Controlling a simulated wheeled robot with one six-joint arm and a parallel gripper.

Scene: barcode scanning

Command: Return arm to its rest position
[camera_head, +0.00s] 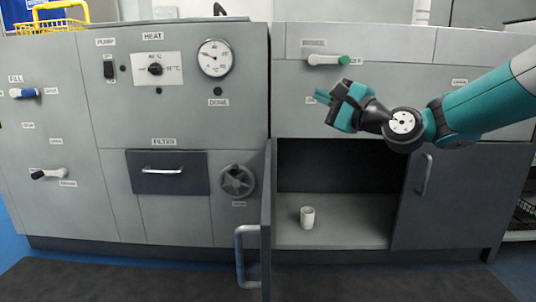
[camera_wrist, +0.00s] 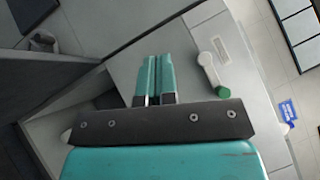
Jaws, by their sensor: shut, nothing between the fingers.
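My gripper (camera_head: 322,96) is at the end of my teal and black arm, which reaches in from the right in the head view. It hangs in front of the right-hand cabinet, above the open compartment. In the wrist view the two teal fingers (camera_wrist: 155,78) lie side by side, shut, with nothing between them. A white lever with a green end (camera_head: 328,60) is on the panel just above the gripper. It also shows in the wrist view (camera_wrist: 210,72), to the right of the fingers and apart from them.
A white cup (camera_head: 307,217) stands in the open compartment (camera_head: 345,225). An opened dark door (camera_head: 266,225) juts out toward me at its left. The left cabinet carries a gauge (camera_head: 215,58), knobs, a filter drawer (camera_head: 167,172) and a handwheel (camera_head: 237,181). A yellow basket (camera_head: 50,22) sits on top.

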